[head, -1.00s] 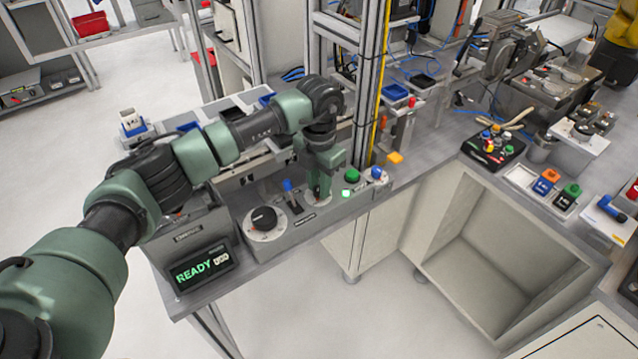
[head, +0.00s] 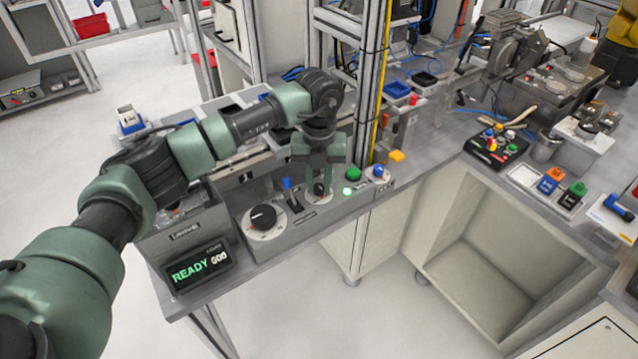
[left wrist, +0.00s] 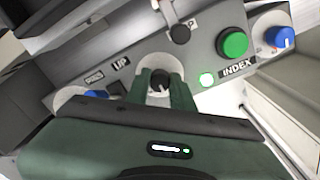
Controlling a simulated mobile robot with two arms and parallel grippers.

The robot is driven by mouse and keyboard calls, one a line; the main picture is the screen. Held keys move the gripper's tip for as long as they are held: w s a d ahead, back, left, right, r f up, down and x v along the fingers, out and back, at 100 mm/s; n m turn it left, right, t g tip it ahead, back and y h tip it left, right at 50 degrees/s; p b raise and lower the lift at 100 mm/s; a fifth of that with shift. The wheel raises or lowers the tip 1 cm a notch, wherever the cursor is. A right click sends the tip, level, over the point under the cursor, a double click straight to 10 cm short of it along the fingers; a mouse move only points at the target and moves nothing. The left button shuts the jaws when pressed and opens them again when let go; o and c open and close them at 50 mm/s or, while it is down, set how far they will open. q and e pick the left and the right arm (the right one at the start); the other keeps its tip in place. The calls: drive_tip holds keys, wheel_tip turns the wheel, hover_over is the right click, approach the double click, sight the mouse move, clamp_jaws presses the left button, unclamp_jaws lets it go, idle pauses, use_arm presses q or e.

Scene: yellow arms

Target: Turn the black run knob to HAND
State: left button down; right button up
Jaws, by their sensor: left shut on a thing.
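The small black run knob (left wrist: 159,80) sits on a pale round plate on the grey control panel (head: 345,205). It also shows in the head view (head: 319,188), partly covered by my gripper. My left gripper (head: 319,182) points down at the panel, with one finger on each side of the knob. In the left wrist view my left gripper (left wrist: 160,88) is shut on the knob. A light pointer mark shows on the knob, but the legends around it are hidden or too small to read. My right gripper is not in view.
A READY display (head: 198,270) stands left. A metal post (head: 366,90) rises behind.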

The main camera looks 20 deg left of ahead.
sight(318, 185)
use_arm(q)
drive_tip(key=n, duration=0.4)
drive_tip(key=shift+a+n+b, duration=0.1)
drive_tip(key=shift+n+b, duration=0.2)
drive_tip(key=n, duration=0.4)
drive_tip(key=shift+r+n, duration=0.1)
drive_tip(key=shift+n, duration=0.2)
drive_tip(key=c, duration=1.2)
unclamp_jaws()
wheel_tip(318, 185, up, 8)
drive_tip(key=shift+f+b, duration=0.1)
drive_tip(key=shift+b, duration=0.85)
